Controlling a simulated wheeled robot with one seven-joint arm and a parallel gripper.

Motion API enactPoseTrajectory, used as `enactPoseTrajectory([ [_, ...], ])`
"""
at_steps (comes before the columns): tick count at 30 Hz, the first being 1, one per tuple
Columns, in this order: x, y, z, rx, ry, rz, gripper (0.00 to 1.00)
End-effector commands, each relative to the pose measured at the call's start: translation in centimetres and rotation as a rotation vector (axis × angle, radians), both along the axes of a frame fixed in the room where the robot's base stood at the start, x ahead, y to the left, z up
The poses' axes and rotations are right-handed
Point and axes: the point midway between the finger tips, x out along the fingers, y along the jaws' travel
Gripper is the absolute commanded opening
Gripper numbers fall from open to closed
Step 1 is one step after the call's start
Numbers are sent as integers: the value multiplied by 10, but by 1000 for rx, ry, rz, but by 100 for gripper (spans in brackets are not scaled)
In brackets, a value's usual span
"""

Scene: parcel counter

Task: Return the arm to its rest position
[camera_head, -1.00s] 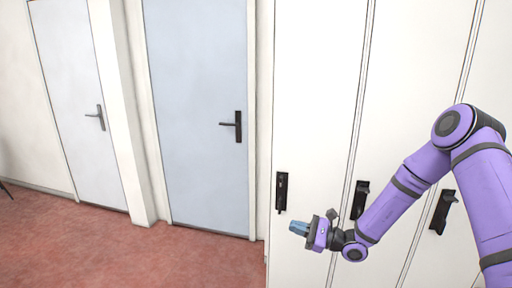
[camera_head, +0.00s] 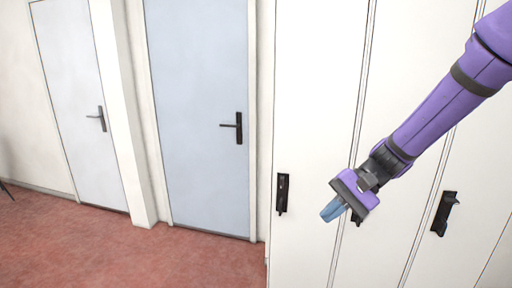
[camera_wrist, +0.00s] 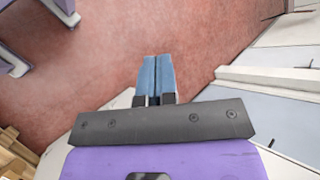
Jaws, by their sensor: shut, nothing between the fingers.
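My gripper (camera_head: 333,209) has blue fingers and a purple body. In the head view it is in front of the white locker doors (camera_head: 315,90), between two black handles, and points down and to the left. It partly hides a black handle behind it. In the wrist view my gripper (camera_wrist: 157,58) shows its two blue fingers side by side and closed, with nothing between them and the red floor (camera_wrist: 120,60) beyond. My arm reaches in from the upper right.
A black handle (camera_head: 283,194) is left of my gripper and another handle (camera_head: 445,213) is to its right. A pale blue door (camera_head: 195,100) and a white door (camera_head: 75,90) stand at the left. The red floor at lower left is clear.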

Motion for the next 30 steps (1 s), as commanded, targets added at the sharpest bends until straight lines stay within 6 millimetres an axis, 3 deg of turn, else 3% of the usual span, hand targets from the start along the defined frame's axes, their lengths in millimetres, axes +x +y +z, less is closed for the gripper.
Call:
enactPoseTrajectory([
  [12,-69,-46,58,-354,-288,127,0],
  [30,-161,-125,122,-791,-714,167,0],
])
